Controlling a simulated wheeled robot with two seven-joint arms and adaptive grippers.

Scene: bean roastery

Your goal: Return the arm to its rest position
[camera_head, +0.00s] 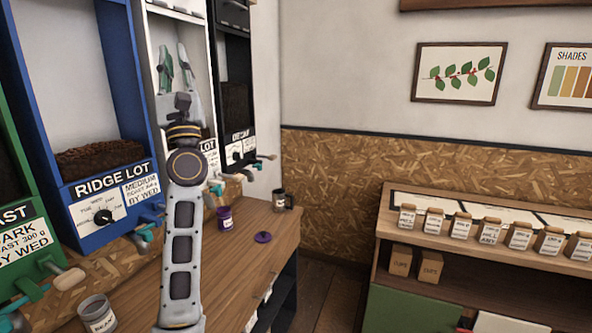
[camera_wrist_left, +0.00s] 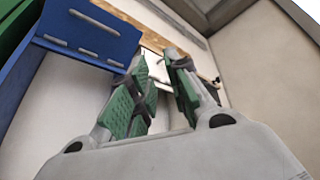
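My left arm (camera_head: 182,235) rises from the bottom of the head view, over the wooden counter. My left gripper (camera_head: 174,60) points upward in front of the white dispenser, with its two green-padded fingers apart. In the left wrist view the two fingers (camera_wrist_left: 158,92) also stand apart, with nothing held between them. The gripper's far side is partly hidden behind my wrist in the head view. My right arm and right gripper are not in view.
Bean dispensers, including the blue Ridge Lot one (camera_head: 110,190), line the left wall close to my arm. A shelf (camera_head: 440,262) with several labelled jars is at right.

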